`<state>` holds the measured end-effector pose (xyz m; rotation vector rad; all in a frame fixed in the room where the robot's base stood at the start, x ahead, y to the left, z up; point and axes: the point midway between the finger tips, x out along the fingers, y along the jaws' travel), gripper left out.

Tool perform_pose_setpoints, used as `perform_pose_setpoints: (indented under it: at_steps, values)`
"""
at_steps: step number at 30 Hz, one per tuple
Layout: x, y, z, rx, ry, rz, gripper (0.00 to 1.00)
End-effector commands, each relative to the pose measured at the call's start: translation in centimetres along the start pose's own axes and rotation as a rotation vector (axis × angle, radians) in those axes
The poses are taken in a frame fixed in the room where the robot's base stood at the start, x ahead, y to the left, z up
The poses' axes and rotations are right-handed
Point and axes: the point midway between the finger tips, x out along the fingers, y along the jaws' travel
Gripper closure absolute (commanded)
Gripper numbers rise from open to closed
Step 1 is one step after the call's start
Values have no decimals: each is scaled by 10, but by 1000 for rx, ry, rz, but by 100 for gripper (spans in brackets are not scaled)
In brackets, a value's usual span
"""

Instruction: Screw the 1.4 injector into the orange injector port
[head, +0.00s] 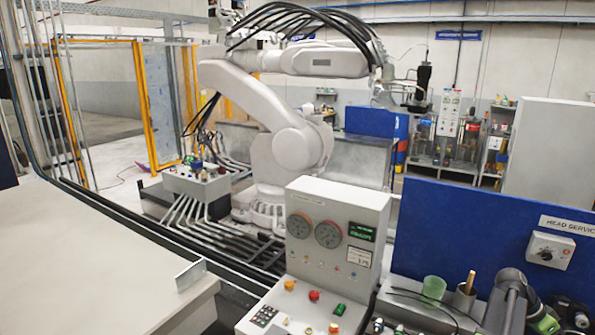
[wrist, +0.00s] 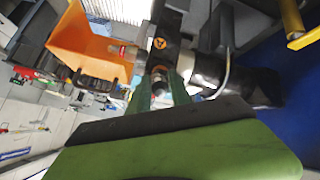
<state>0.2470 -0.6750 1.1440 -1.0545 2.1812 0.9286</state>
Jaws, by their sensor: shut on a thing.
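In the wrist view my gripper (wrist: 162,78) shows as two green fingers, closed on a small light-coloured part, likely the injector (wrist: 160,87). Most of this part is hidden between the fingers, and I cannot read a size on it. Just beyond the fingertips is a dark block (wrist: 150,38) with a small orange triangle mark (wrist: 159,43). I cannot tell whether the held part touches this block. No port opening can be made out clearly. My gripper cannot be made out in the head view.
An orange hopper-like bin (wrist: 82,45) lies left of the dark block, and a dark cylinder (wrist: 262,88) right of it. In the head view a large white robot arm (head: 275,110) stands behind a grey control box (head: 335,240). A blue panel (head: 450,235) stands at right.

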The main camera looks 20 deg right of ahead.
Motion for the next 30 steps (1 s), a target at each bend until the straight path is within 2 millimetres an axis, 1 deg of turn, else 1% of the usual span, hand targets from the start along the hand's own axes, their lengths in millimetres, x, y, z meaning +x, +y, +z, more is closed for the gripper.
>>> perform_pose_setpoints:
  at_steps: [3,5,15,19,21,23,30]
  values:
    - [0,0,0,14,0,0,100]
    - [0,0,0,72,0,0,100]
    - [1,0,0,753,-1,0,100]
    - [1,0,0,970,-1,0,100]
    - [1,0,0,1030,-1,0,100]
    - [1,0,0,1051,-1,0,100]
    - [1,0,0,1051,0,0,100]
